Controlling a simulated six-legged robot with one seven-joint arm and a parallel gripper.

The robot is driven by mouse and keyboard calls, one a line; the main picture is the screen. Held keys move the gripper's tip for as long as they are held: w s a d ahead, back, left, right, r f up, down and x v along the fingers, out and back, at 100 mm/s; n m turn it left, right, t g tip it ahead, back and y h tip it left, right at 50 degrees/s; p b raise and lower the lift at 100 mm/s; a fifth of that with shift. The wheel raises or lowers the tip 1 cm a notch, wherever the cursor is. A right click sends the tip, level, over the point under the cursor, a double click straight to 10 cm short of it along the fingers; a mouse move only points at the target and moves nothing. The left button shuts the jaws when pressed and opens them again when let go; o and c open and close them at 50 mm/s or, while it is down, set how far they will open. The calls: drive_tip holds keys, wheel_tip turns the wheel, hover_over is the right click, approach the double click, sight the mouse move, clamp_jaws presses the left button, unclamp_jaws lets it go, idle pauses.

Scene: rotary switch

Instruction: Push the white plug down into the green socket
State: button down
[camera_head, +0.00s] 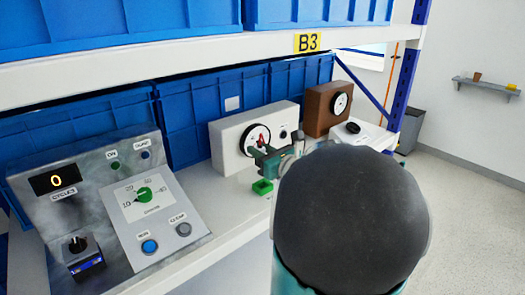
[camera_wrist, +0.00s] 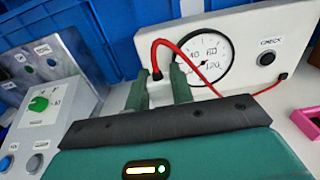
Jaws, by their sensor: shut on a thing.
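The green socket (camera_head: 262,187) is a small green block on the white shelf, in front of the white gauge box. It does not show in the wrist view. My gripper (camera_head: 268,158) is above and just behind it in the picture; I cannot tell the exact gap. In the wrist view my gripper's fingers (camera_wrist: 161,90) are shut on the plug (camera_wrist: 157,75) at one end of a red cable.
The red cable (camera_wrist: 188,58) arcs right across the gauge (camera_wrist: 208,60) to a black end near the white box (camera_wrist: 255,50). A pink socket (camera_wrist: 306,122) is at right. A grey control panel (camera_head: 110,205) stands left; blue bins (camera_head: 190,125) are behind. My arm hides the shelf's right part.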

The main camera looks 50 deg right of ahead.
drive_tip(key=shift+s+d+f, duration=0.1)
drive_tip(key=shift+s+d, duration=0.1)
drive_tip(key=shift+d, duration=0.45)
drive_tip(key=shift+w+a, duration=0.15)
drive_tip(key=shift+a, duration=0.3)
drive_tip(key=shift+d, duration=0.25)
drive_tip(key=shift+f, duration=0.25)
drive_tip(key=shift+a+f, duration=0.1)
drive_tip(key=shift+f, duration=2.55)
drive_tip(key=shift+f, duration=1.6)
drive_tip(key=c, duration=1.1)
unclamp_jaws()
